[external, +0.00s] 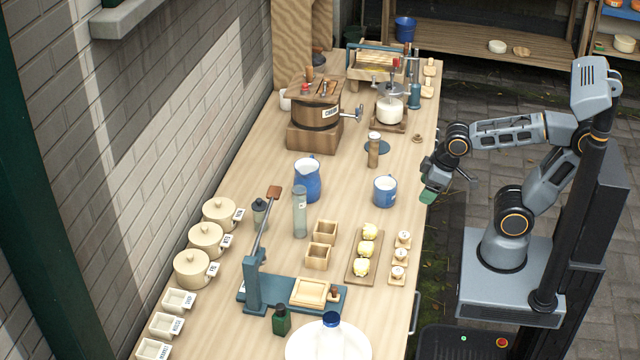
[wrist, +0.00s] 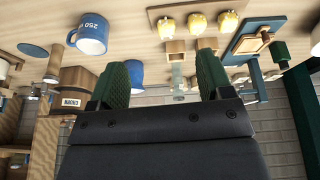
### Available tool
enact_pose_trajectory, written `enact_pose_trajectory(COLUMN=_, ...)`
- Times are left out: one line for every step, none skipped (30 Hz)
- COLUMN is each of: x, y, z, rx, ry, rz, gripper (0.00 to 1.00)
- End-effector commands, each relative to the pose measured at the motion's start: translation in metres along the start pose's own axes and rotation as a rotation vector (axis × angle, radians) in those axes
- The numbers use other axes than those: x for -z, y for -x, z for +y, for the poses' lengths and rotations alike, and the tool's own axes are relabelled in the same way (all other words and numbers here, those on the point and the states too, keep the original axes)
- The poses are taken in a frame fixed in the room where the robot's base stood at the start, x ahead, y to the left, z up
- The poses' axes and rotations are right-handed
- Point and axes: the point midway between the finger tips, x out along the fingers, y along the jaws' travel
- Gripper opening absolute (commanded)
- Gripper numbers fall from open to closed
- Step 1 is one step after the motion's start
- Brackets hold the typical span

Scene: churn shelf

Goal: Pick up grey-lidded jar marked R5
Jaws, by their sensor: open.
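I cannot make out a grey-lidded jar marked R5 in either view. Three cream lidded pots stand along the wall side of the bench: far (external: 219,212), middle (external: 205,238) and near (external: 190,268). Each has a small white tag beside it, too small to read surely. A small grey-green jar with a dark lid (external: 260,213) stands right of the far pot. My gripper (external: 431,192) is open and empty beside the bench's right edge, apart from everything. Its green fingers show spread in the wrist view (wrist: 163,80), which looks upside down across the bench.
A blue mug (external: 384,190) stands nearest my gripper, with a blue jug (external: 307,181) and clear cylinder (external: 299,213) beyond. A board of yellow lumps (external: 363,250), wooden boxes (external: 318,257) and a blue-based press (external: 256,285) crowd the front. The wooden churn (external: 316,113) stands behind.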

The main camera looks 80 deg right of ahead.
Motion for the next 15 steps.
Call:
enact_pose_trajectory(x=0.006, y=-0.004, z=0.002, rx=-0.02, ry=0.05, rz=-0.01, gripper=0.73)
enact_pose_trajectory(x=0.011, y=-0.007, z=0.004, rx=-0.039, ry=0.094, rz=-0.017, gripper=0.73)
enact_pose_trajectory(x=0.02, y=-0.011, z=0.007, rx=-0.07, ry=0.17, rz=-0.029, gripper=0.73)
enact_pose_trajectory(x=0.029, y=-0.015, z=0.009, rx=-0.098, ry=0.24, rz=-0.04, gripper=0.73)
enact_pose_trajectory(x=0.039, y=-0.02, z=0.011, rx=-0.129, ry=0.319, rz=-0.053, gripper=0.73)
enact_pose_trajectory(x=0.054, y=-0.027, z=0.014, rx=-0.176, ry=0.437, rz=-0.072, gripper=0.73)
enact_pose_trajectory(x=0.067, y=-0.034, z=0.016, rx=-0.213, ry=0.535, rz=-0.09, gripper=0.73)
enact_pose_trajectory(x=0.081, y=-0.041, z=0.017, rx=-0.252, ry=0.637, rz=-0.107, gripper=0.73)
enact_pose_trajectory(x=0.101, y=-0.051, z=0.018, rx=-0.306, ry=0.777, rz=-0.132, gripper=0.73)
enact_pose_trajectory(x=0.116, y=-0.059, z=0.017, rx=-0.346, ry=0.883, rz=-0.152, gripper=0.73)
enact_pose_trajectory(x=0.131, y=-0.068, z=0.015, rx=-0.386, ry=0.988, rz=-0.172, gripper=0.73)
enact_pose_trajectory(x=0.151, y=-0.081, z=0.012, rx=-0.439, ry=1.128, rz=-0.201, gripper=0.73)
enact_pose_trajectory(x=0.166, y=-0.09, z=0.008, rx=-0.48, ry=1.232, rz=-0.223, gripper=0.73)
enact_pose_trajectory(x=0.18, y=-0.101, z=0.003, rx=-0.521, ry=1.337, rz=-0.248, gripper=0.73)
enact_pose_trajectory(x=0.199, y=-0.115, z=-0.005, rx=-0.575, ry=1.471, rz=-0.279, gripper=0.73)
